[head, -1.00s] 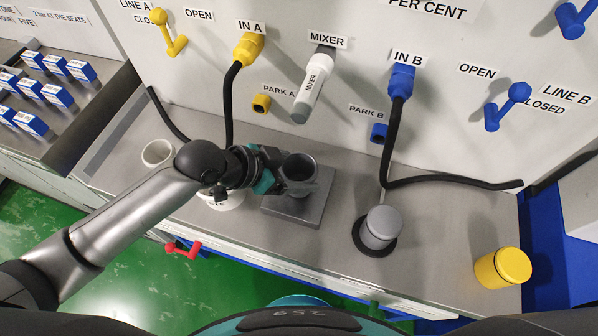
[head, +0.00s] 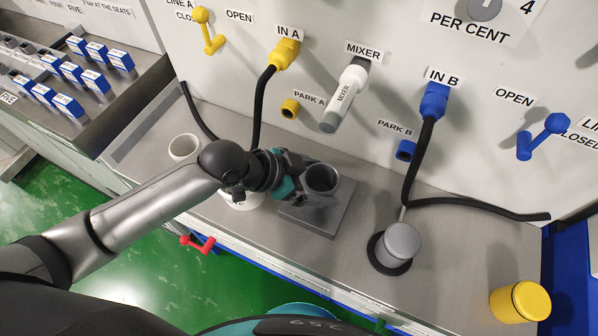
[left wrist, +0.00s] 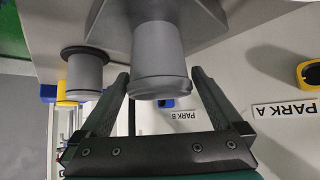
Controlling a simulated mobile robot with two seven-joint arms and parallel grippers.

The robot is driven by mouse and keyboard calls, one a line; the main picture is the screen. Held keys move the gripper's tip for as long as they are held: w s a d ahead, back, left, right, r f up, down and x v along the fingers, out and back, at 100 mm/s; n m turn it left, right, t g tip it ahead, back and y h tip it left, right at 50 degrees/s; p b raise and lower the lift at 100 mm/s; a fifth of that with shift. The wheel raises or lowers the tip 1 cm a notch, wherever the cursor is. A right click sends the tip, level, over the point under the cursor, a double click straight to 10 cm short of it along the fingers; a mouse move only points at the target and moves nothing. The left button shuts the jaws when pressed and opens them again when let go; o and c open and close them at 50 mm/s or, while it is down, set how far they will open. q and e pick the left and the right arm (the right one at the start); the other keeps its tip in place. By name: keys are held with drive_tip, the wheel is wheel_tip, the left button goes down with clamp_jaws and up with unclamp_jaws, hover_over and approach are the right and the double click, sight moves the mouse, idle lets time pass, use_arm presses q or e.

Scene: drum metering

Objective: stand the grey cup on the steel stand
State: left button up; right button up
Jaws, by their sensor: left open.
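The grey cup (head: 321,179) stands upright on the square steel stand (head: 325,222), its open mouth facing up. My left gripper (head: 307,180) reaches in from the left at the cup's side and is open. In the left wrist view the picture is upside down: the cup (left wrist: 160,58) hangs from the stand (left wrist: 112,22) and lies between the two spread fingers of the gripper (left wrist: 160,98). Gaps show on both sides of the cup there. My right gripper is not in view.
A grey lidded cylinder (head: 401,243) stands on a black disc at right. A yellow jar (head: 520,301) is at the far right. A whitish cup (head: 184,147) and a white round thing (head: 246,201) are near my left arm. Hoses and the panel wall are behind.

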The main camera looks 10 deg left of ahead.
use_arm(q)
drive_tip(key=p+v, duration=0.1)
drive_tip(key=v, duration=1)
drive_tip(key=shift+p, duration=0.35)
